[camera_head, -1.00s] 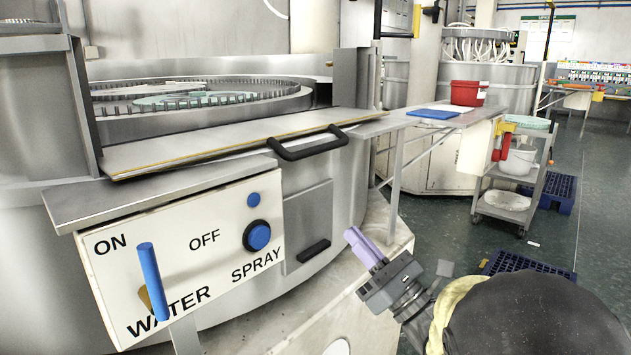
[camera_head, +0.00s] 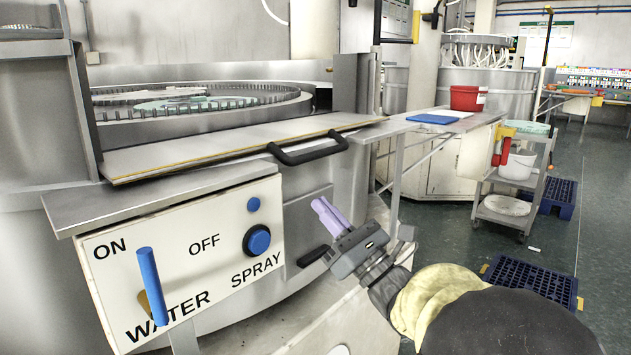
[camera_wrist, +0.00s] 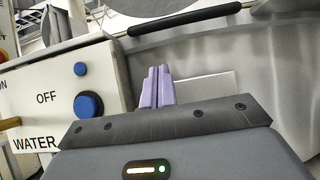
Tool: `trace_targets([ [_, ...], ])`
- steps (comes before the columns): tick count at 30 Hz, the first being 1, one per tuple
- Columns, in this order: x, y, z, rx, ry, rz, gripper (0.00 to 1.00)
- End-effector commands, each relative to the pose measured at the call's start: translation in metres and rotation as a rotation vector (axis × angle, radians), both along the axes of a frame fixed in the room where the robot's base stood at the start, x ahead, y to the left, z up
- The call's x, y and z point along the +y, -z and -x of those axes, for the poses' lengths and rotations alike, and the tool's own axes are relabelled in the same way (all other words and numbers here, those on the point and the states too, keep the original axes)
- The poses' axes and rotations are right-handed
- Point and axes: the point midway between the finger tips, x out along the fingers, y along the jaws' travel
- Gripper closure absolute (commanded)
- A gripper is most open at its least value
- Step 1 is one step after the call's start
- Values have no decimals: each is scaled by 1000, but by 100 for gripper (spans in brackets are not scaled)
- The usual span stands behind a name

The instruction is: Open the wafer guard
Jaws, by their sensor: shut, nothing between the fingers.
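The wafer guard (camera_head: 225,150) is a long grey metal panel along the front of the round lapping machine. It lies tilted outward, with a black bar handle (camera_head: 308,150) on its front edge. The handle also shows at the top of the wrist view (camera_wrist: 185,18). My gripper (camera_head: 322,207) has lilac fingers, shut and empty. It is below the handle and apart from it, in front of the machine's lower body. In the wrist view the fingers (camera_wrist: 157,85) point up toward the machine front, under the handle.
A white control box (camera_head: 180,260) with a blue lever (camera_head: 152,286) and blue buttons (camera_head: 257,240) stands left of my gripper. A side table (camera_head: 400,124) carries a blue tray and red bucket (camera_head: 466,98). A cart (camera_head: 510,205) and blue pallets are at right.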

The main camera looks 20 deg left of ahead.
Motion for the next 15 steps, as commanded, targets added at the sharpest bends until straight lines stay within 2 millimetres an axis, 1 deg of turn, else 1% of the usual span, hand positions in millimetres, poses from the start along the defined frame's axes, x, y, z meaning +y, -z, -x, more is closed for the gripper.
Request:
trace_targets([
  [1, 8, -5, -3, -4, -2, 1, 100],
  [4, 21, -16, -7, -4, -3, -2, 100],
  [6, 20, -29, -8, -4, -1, -3, 100],
  [9, 23, -41, -8, -2, -3, -1, 100],
  [12, 24, -49, -10, -1, 1, 0, 100],
  [15, 24, -52, -10, -1, 1, 0, 100],
])
